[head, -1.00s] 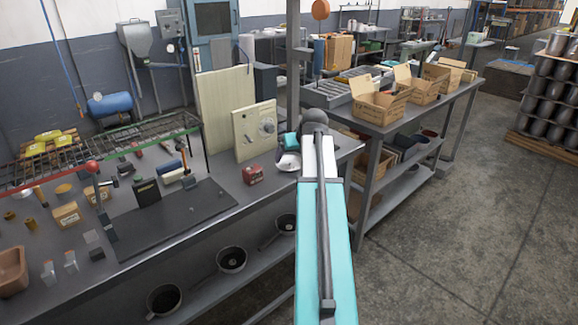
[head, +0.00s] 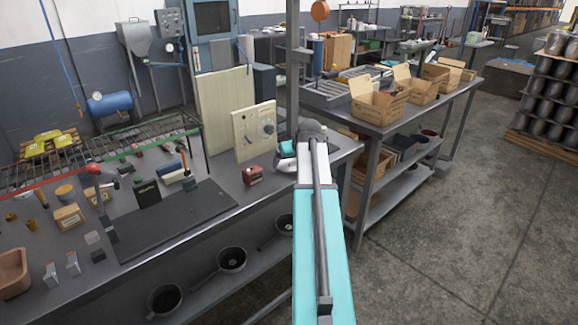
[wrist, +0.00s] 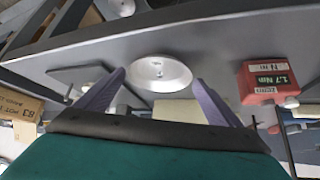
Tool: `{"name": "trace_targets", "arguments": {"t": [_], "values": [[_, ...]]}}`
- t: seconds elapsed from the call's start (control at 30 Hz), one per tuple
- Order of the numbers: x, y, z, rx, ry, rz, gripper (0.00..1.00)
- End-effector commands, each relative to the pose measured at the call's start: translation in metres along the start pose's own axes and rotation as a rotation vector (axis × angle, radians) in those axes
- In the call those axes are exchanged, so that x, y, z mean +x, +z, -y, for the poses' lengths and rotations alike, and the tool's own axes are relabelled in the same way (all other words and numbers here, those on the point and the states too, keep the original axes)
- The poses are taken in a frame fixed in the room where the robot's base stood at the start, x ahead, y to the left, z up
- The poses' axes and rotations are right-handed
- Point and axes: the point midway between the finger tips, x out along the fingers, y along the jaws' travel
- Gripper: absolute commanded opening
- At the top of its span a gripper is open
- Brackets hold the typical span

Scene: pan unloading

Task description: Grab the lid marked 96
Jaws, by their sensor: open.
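In the wrist view a white round lid (wrist: 160,72) lies on the grey bench top, with small marks on its face too small to read. A second pale round lid (wrist: 120,6) is cut off at the top edge. My gripper (wrist: 159,78) is open, its two purple fingers apart on either side of the near part of the first lid. I cannot tell whether they touch it. In the head view my gripper (head: 284,160) is over the right part of the bench, partly hidden by my arm. I cannot make out the number 96 in either view.
A red box with a display (wrist: 262,82) stands to the right of the lid; it also shows in the head view (head: 253,176). A cream panel with a dial (head: 254,132) stands behind. A dark mat (head: 178,220) lies to the left. A post (head: 293,70) rises close behind my arm.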

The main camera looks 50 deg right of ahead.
Motion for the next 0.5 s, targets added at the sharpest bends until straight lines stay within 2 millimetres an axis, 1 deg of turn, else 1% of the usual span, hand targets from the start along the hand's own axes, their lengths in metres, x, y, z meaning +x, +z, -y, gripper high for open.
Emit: {"name": "trace_targets", "arguments": {"t": [0.1, 0.2, 0.5], "values": [[0.011, -0.001, 0.0, 0.0, 0.0, 0.001, 0.88], [0.015, -0.001, 0.0, -0.001, 0.0, 0.0, 0.88], [0.017, 0.0, 0.001, -0.001, -0.001, 0.0, 0.88]]}}
